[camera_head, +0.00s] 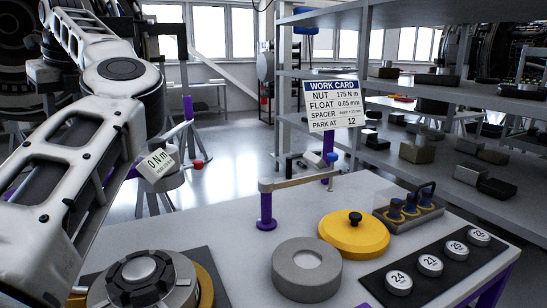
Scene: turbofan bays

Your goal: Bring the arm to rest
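My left arm (119,90), white with dark joints, comes in from the lower left. It rises to a round joint and then bends away toward the upper left edge. No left gripper fingers can be made out, and the arm hides part of the scene behind it. My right arm and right gripper are not in view. A work card (334,105) stands on a purple post behind the bench and reads NUT 175 N m, FLOAT 0.05 mm, SPACER, and PARK AT 12.
The grey bench (232,257) carries a dark round hub (140,281), grey ring (306,268), yellow lidded disc (353,234), blue-handled pieces (411,205) and numbered discs (429,265). A "0 N m" readout (158,163) shows beside my arm. Shelves (440,63) stand at right.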

